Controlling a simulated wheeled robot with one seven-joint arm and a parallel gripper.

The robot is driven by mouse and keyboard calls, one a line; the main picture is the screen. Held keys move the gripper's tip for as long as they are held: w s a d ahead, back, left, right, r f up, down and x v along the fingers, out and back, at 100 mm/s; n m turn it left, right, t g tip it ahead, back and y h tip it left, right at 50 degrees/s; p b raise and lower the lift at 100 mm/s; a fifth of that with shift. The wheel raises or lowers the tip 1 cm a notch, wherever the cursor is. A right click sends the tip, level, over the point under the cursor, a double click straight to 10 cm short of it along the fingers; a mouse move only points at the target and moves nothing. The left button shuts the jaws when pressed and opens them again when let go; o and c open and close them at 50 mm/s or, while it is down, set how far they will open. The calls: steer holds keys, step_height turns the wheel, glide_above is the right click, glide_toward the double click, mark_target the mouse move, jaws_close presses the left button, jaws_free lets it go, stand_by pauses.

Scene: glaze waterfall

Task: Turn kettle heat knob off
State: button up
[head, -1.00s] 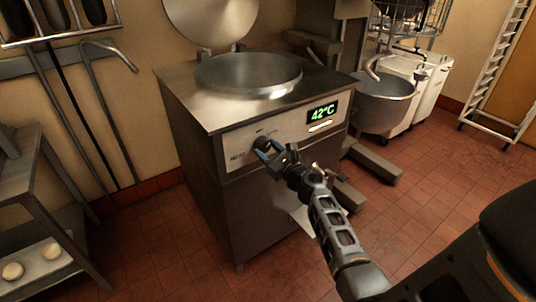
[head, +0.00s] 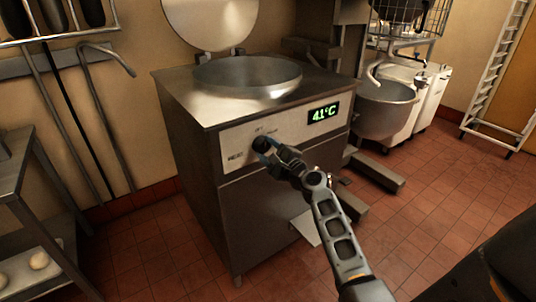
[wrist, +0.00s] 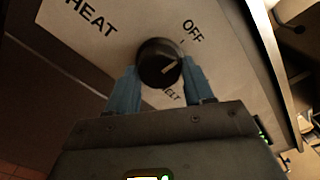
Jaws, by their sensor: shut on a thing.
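The kettle (head: 290,182) is a steel cabinet with a round pan in its top and a raised lid. Its black heat knob (head: 259,145) sits on the pale front panel. In the wrist view the knob (wrist: 158,56) has a white pointer line angled up and right, towards the side of the OFF mark (wrist: 193,31); exact alignment is hard to tell. HEAT is printed at left and a partly hidden word ending in "ELT" below. My gripper (head: 268,150) is shut on the knob, its blue fingers (wrist: 156,82) on either side.
A green display (head: 323,113) on the panel reads 41°C. A mixer bowl (head: 386,108) stands to the right, its base legs on the floor. A metal shelf table (head: 25,190) stands at left. The red tiled floor is open at the right.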

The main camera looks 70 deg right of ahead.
steer(key=shift+n, duration=0.3)
stand_by(0.4)
steer(key=o, duration=1)
steer(key=shift+o, duration=0.2)
steer(key=b+v, duration=0.1)
steer(key=v, duration=0.7)
steer(key=shift+w+d, duration=0.1)
